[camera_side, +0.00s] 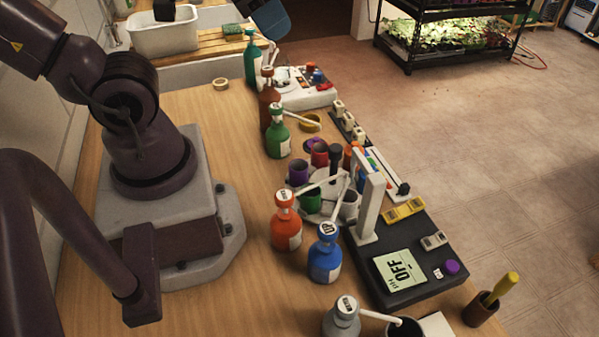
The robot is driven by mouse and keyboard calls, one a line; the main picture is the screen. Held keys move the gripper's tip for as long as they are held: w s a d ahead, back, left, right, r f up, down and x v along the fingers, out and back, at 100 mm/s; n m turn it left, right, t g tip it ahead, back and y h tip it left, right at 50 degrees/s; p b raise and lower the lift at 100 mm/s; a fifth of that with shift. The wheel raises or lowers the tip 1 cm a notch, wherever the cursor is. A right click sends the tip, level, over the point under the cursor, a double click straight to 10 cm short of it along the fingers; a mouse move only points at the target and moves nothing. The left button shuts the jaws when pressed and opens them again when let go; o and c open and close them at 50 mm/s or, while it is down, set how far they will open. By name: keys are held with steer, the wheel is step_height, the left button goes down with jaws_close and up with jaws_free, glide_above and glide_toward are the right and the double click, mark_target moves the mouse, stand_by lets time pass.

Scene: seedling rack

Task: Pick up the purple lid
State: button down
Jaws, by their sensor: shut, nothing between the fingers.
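A small purple lid (312,144) lies at the middle of the bench, just behind the red pot and partly hidden by it. A purple pot (298,172) stands in front of it. Another round purple piece (452,267) sits on the black instrument's right corner; I cannot tell if it is a lid or a button. My gripper (272,60) hangs at the top edge, with its dark and blue body cut off by the frame. Its narrow tips are together and empty, beside the back bottles and well away from the lid.
Green and brown bottles (278,132) stand behind the lid, and orange and blue bottles (325,255) in front. A white post (368,205) rises from the black instrument (415,285).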

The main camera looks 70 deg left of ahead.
steer(key=c, duration=1.8)
jaws_free()
steer(key=o, duration=0.8)
steer(key=n+g, duration=0.6)
steer(key=n, duration=1.2)
glide_toward(316, 138)
step_height(316, 138, down, 9)
steer(key=shift+s+f, duration=0.1)
